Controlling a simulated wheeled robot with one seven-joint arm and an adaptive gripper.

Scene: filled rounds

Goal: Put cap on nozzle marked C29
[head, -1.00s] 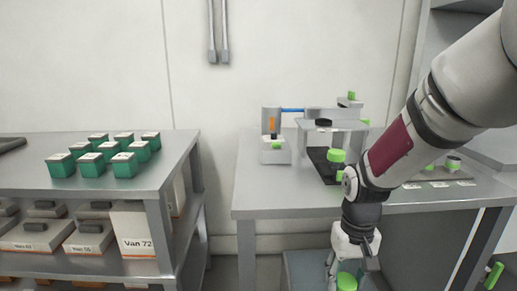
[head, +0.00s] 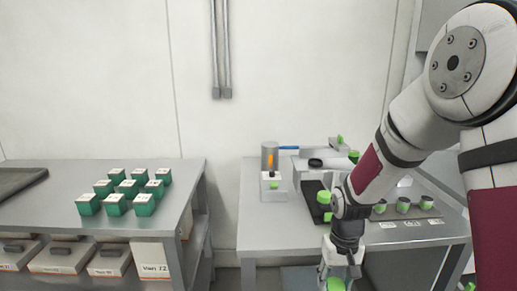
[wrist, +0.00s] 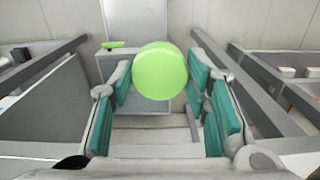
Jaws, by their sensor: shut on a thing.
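My gripper (head: 336,275) hangs low in front of the right bench and is shut on a bright green cap (head: 336,285). In the wrist view the cap (wrist: 160,70) is a round green disc between my teal-padded fingers (wrist: 165,95). Several short grey cylinders with green on them, likely the nozzles (head: 403,205), stand in a row on the right bench behind my arm. White labels (head: 411,224) lie in front of them, too small to read, so I cannot tell which is C29. The cap is apart from them.
The right bench (head: 262,238) also holds a grey device with an orange part (head: 270,160) and a green-topped piece (head: 325,197) near a dark mat. A left shelf carries green boxes (head: 129,188) and labelled bins (head: 60,256). A gap separates the two.

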